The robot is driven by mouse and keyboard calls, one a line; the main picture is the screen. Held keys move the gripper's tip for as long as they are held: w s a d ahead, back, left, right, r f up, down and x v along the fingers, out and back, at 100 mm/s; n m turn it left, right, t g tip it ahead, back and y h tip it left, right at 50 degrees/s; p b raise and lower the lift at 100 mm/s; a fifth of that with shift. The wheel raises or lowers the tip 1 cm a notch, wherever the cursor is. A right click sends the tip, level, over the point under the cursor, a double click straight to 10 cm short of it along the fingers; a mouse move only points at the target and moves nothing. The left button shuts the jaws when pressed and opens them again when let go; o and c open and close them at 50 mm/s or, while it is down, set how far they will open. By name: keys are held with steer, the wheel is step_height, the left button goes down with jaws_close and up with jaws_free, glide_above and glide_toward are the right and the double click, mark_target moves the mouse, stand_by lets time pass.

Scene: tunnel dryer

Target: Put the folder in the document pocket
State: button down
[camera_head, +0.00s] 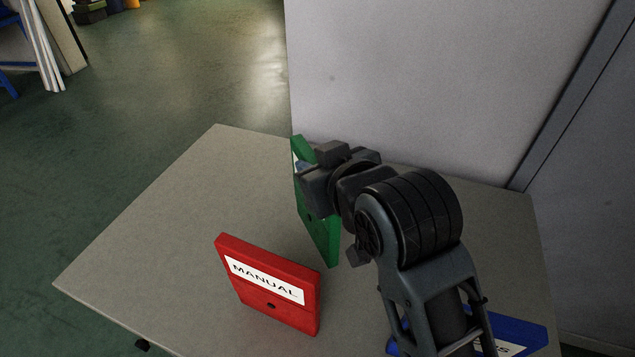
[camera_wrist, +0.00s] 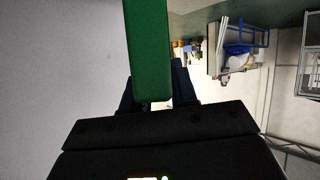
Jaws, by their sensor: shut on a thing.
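A green folder (camera_head: 323,235) stands on edge at the far side of the grey table in the head view, with its label mostly hidden by my gripper. My gripper (camera_head: 305,180) is shut on the green folder. In the wrist view, the green folder (camera_wrist: 149,50) shows as a narrow edge between my two fingers (camera_wrist: 156,95). A red folder (camera_head: 268,285) labelled MANUAL stands on the table, nearer and to the left. A blue folder (camera_head: 517,332) is at the lower right, partly hidden by my arm. I do not make out a document pocket.
The grey table (camera_head: 170,220) has free room on its left. A pale wall or cabinet panel (camera_head: 420,80) rises behind the table, close to the green folder. A blue-framed item (camera_wrist: 245,45) stands farther off in the wrist view.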

steer(key=shift+f, duration=2)
steer(key=c, duration=0.9)
jaws_free()
steer(key=shift+f, duration=0.15)
